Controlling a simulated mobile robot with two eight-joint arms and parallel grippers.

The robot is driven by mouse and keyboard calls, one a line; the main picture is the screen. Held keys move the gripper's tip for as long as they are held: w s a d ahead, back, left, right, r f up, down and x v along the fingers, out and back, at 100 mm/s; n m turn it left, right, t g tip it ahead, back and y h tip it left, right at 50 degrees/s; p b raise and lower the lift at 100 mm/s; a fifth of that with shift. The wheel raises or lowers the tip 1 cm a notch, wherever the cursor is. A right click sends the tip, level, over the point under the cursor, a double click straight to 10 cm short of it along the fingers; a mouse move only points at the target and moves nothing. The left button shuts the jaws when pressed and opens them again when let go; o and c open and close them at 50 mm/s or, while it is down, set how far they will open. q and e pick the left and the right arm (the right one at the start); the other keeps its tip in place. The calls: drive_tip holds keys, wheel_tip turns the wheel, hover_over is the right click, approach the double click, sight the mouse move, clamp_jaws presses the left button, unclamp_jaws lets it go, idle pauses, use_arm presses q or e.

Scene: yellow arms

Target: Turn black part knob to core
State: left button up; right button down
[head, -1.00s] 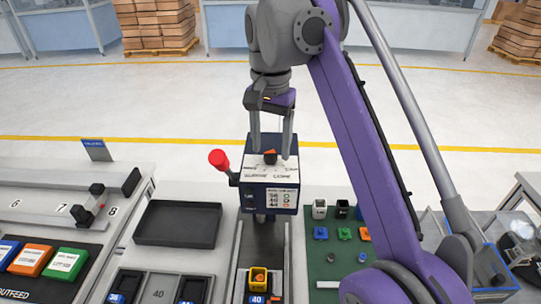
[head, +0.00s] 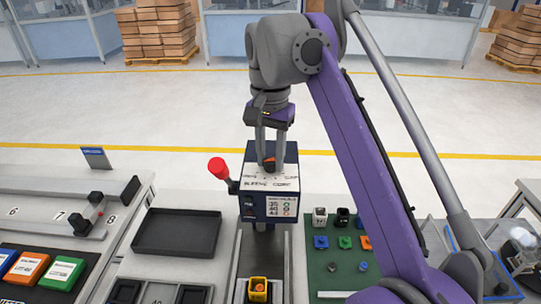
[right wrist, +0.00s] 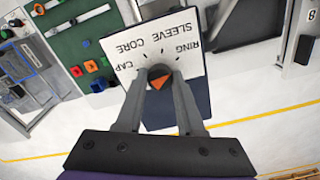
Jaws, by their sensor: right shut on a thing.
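The black knob (right wrist: 157,72) with an orange pointer (right wrist: 160,83) sits on the white top of a navy box (head: 270,200). Labels CAP, CORE, SLEEVE and RING are printed around it in the right wrist view. My right gripper (head: 270,165) reaches down from above with its fingers on either side of the knob, and it is shut on it. It also shows in the right wrist view (right wrist: 159,85). The fingers hide part of the knob, so I cannot tell for sure which label the pointer faces. My left gripper is out of view.
A red-topped lever (head: 218,168) stands at the box's left side. A dark empty tray (head: 177,232) lies to the left. A green mat (head: 325,268) with small coloured parts lies to the right. A yellow container (head: 258,290) sits in front.

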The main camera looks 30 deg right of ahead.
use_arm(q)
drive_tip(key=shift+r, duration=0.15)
use_arm(e)
drive_tip(key=n+p, duration=0.2)
drive_tip(key=n, duration=0.2)
drive_tip(key=shift+r+p, duration=0.2)
drive_tip(key=shift+p, duration=0.2)
drive_tip(key=n+p, duration=0.2)
drive_tip(key=n, duration=0.2)
drive_tip(key=shift+n, duration=0.3)
drive_tip(key=n+p, duration=0.2)
drive_tip(key=n, duration=0.2)
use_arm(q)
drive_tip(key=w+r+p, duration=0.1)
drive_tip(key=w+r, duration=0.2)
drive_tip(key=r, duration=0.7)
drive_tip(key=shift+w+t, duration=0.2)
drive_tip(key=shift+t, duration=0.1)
use_arm(e)
drive_tip(key=shift+f+n, duration=0.1)
drive_tip(key=shift+n, duration=2.4)
drive_tip(key=c, duration=0.5)
unclamp_jaws()
